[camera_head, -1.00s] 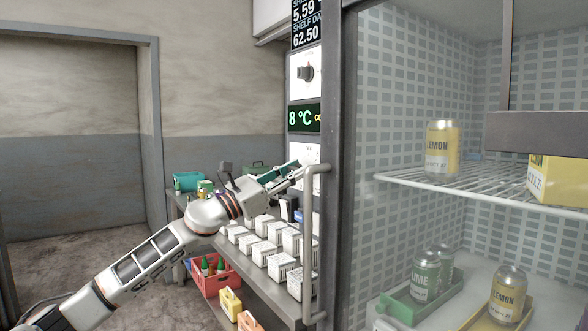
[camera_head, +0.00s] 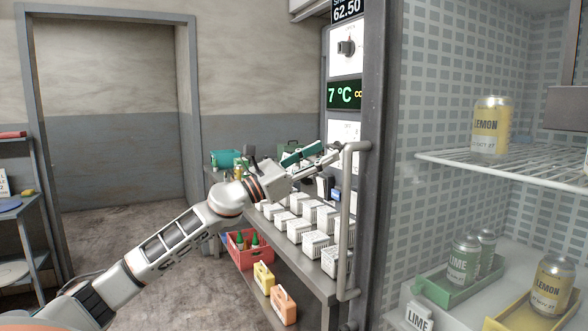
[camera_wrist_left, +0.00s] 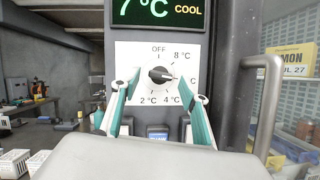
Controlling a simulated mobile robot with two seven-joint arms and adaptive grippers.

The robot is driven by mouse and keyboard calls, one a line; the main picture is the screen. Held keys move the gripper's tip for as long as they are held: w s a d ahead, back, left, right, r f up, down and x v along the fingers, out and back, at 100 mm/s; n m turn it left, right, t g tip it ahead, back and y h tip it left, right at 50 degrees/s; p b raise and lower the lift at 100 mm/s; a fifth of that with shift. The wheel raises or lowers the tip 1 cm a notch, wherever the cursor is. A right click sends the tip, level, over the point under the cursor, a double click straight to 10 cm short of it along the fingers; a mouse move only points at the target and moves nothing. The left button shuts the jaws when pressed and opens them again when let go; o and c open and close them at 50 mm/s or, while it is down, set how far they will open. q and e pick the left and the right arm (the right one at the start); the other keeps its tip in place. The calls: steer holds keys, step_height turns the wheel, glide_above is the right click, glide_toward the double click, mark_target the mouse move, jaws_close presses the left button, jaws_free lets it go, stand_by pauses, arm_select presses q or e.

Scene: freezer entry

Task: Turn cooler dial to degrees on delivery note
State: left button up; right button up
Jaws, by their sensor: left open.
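The cooler dial (camera_wrist_left: 160,73) is a dark round knob on a white panel (camera_wrist_left: 128,58) in the left wrist view. Labels around it read OFF, 8 °C, 4 °C and 2 °C; a right-hand label is partly hidden by a finger. Its pointer looks turned roughly rightward. The display above (camera_wrist_left: 157,12) reads 7 °C COOL and also shows in the head view (camera_head: 344,95). My left gripper (camera_wrist_left: 158,82) is open, its teal fingers on either side of the dial; contact cannot be told. In the head view this gripper (camera_head: 318,156) is at the lower panel. No delivery note is identifiable.
Another knob (camera_head: 346,47) sits above the display. A vertical door handle (camera_head: 347,220) stands close right of my gripper. Cans stand in the cooler at right.

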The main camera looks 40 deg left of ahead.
arm_select(q)
steer(key=v, duration=0.8)
steer(key=shift+f, duration=0.15)
stand_by(0.5)
